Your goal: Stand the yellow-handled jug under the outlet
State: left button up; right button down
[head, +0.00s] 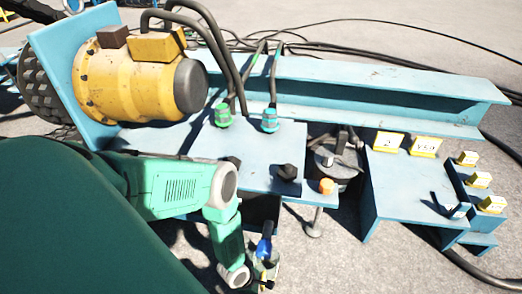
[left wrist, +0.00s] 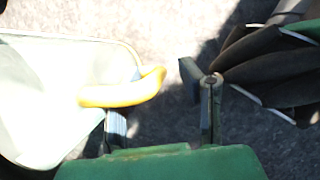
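The jug (left wrist: 45,95) is pale and whitish at the left of the left wrist view, cut off by the frame edge. Its yellow handle (left wrist: 125,94) points toward the space between my left fingers. My left gripper (left wrist: 160,105) is open; one finger is at the handle, the other stands apart to its right. I cannot tell whether the near finger touches the handle. In the head view my left gripper (head: 265,258) is low, below the blue bench, and small. The outlet is not clearly identifiable; an orange cap (head: 326,186) sits at the bench's front edge. My right gripper is not seen.
A yellow motor (head: 140,80) stands behind left. A stepped blue stand (head: 405,185) with yellow labels is at right. Dark curved shapes (left wrist: 270,60) lie right of my left fingers.

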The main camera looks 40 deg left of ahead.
pick_arm(q)
jog(key=p+v, duration=0.6)
jog(key=v, duration=0.6)
jog(key=d+r+m+g, duration=0.2)
jog(key=d+r+m, duration=0.5)
jog(key=r+m, duration=0.4)
jog(key=s+a+r+m+y, duration=0.1)
jog(key=s+a+r+m, duration=0.2)
jog(key=r+m, duration=0.4)
jog(key=s+a+r+m+g+y, duration=0.1)
jog(key=s+a+r+m+y, duration=0.1)
jog(key=r+m, duration=0.6)
jog(key=shift+s+a+r, duration=0.7)
jog(key=shift+a, duration=0.4)
jog(key=shift+r, duration=0.1)
